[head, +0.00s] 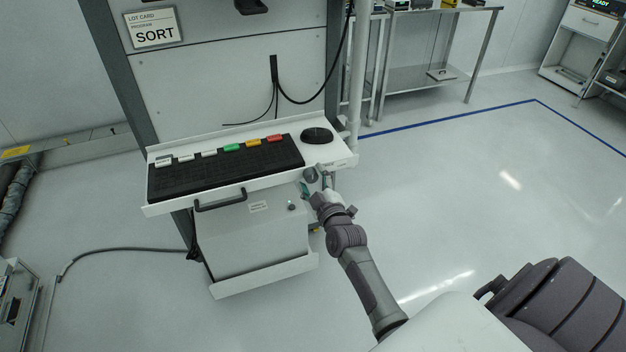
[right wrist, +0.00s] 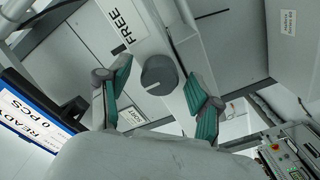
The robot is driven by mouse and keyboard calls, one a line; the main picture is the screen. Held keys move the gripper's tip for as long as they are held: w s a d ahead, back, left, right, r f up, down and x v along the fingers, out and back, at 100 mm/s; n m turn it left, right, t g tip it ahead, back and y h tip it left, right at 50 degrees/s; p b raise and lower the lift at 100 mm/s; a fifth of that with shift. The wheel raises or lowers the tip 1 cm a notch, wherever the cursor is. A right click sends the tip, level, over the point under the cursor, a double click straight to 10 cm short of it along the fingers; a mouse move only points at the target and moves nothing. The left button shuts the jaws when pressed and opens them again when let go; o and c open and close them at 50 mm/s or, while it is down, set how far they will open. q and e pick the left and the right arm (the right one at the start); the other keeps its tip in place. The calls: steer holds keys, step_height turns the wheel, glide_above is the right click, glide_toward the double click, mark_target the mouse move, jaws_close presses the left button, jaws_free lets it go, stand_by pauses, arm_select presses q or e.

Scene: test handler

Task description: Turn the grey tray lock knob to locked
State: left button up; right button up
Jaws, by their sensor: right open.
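The grey tray lock knob (right wrist: 159,75) is a dark round knob with a thin pale line across its face, on a white panel. The word FREE is printed beside it in the right wrist view, with a short black mark near it. In the head view the knob (head: 310,174) is at the front edge of the white tray shelf (head: 342,158), right of the keyboard-like black mat. My right gripper (right wrist: 158,84) is open, with its green-padded fingers on either side of the knob; I cannot tell whether they touch it. In the head view my right gripper (head: 317,187) is partly hidden.
A black ribbed mat (head: 220,172) with several coloured blocks lies on the shelf, beside a black round disc (head: 317,135). Below are a drawer handle (head: 220,201) and a cabinet (head: 250,240). A steel table (head: 425,75) stands behind; floor to the right is clear.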

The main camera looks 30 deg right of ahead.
steer(key=c, duration=1.1)
steer(key=shift+c, duration=0.2)
steer(key=shift+m, duration=0.3)
steer(key=m+p, duration=0.1)
steer(key=m, duration=0.2)
steer(key=m+p, duration=0.1)
steer(key=m, duration=0.3)
steer(key=shift+m, duration=0.3)
steer(key=m, duration=0.4)
steer(key=shift+p, duration=0.4)
steer(key=m, duration=0.5)
steer(key=shift+m, duration=0.5)
